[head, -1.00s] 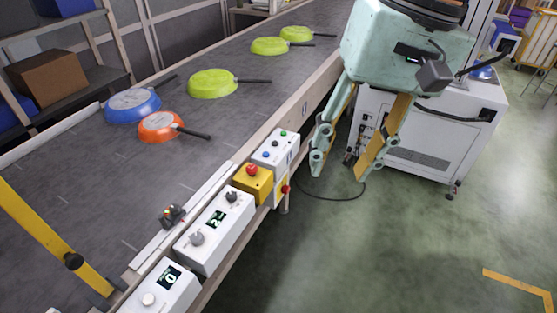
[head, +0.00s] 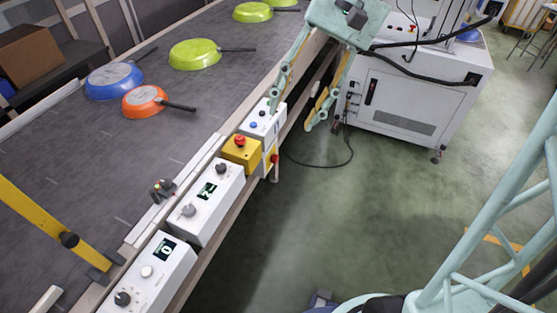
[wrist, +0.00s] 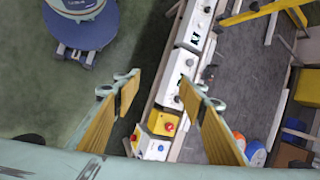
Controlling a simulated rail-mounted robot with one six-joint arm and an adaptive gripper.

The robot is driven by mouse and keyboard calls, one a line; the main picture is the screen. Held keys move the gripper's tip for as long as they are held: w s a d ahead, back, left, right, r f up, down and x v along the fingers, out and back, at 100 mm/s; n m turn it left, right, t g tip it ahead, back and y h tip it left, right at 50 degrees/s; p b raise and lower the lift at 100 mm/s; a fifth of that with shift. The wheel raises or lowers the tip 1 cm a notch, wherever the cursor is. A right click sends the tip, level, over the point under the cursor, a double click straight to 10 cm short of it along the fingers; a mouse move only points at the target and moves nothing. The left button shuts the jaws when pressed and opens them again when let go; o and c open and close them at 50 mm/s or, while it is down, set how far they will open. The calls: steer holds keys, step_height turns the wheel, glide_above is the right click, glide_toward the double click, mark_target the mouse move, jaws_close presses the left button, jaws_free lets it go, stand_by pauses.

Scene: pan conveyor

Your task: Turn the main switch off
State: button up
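A small red switch (head: 274,158) sticks out from the floor-facing side of the control boxes, beside the yellow box (head: 232,150) with a red mushroom button (head: 239,141). It looks like the main switch; its setting is too small to read. A small red part at the box's side also shows in the wrist view (wrist: 134,138). My gripper (head: 291,117) is open and empty, its fingers pointing down near the white button box (head: 262,118), apart from the red switch. In the wrist view, my gripper (wrist: 158,85) spreads over the row of boxes.
Two white boxes with displays and knobs (head: 207,205) (head: 160,270) line the conveyor (head: 75,150) edge. Blue (head: 115,82), orange (head: 143,101) and green (head: 195,54) pans lie on the belt. A white cabinet (head: 415,95) stands behind my gripper.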

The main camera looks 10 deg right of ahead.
steer(key=w+d+f+m+t+y+p, duration=0.1)
steer(key=w+d+f+m+y+p, duration=0.2)
steer(key=w+f, duration=0.95)
steer(key=w+d+f+m+t+y, duration=0.1)
steer(key=w+d+f+m+y, duration=0.35)
steer(key=w+f, duration=0.8)
steer(key=w+d+f+m+t+y+p, duration=0.1)
steer(key=w+d+f+m+t+y, duration=0.15)
steer(key=f, duration=0.55)
steer(key=w+d+f+m+t+y+p, duration=0.1)
steer(key=w+d+f+m+t, duration=0.2)
steer(key=f, duration=0.5)
steer(key=m+t+h+p, duration=0.1)
steer(key=m+t+h, duration=0.1)
steer(key=m+t, duration=0.35)
glide_toward(277, 160)
steer(key=shift+m+g, duration=0.25)
steer(key=shift+g, duration=0.25)
steer(key=v, duration=0.4)
steer(key=shift+w+d, duration=0.2)
steer(key=shift+d, duration=0.25)
steer(key=shift+w, duration=0.1)
steer(key=shift+b+x, duration=0.65)
steer(key=shift+x, duration=6.2)
steer(key=shift+a+r, duration=0.1)
steer(key=shift+r, duration=0.1)
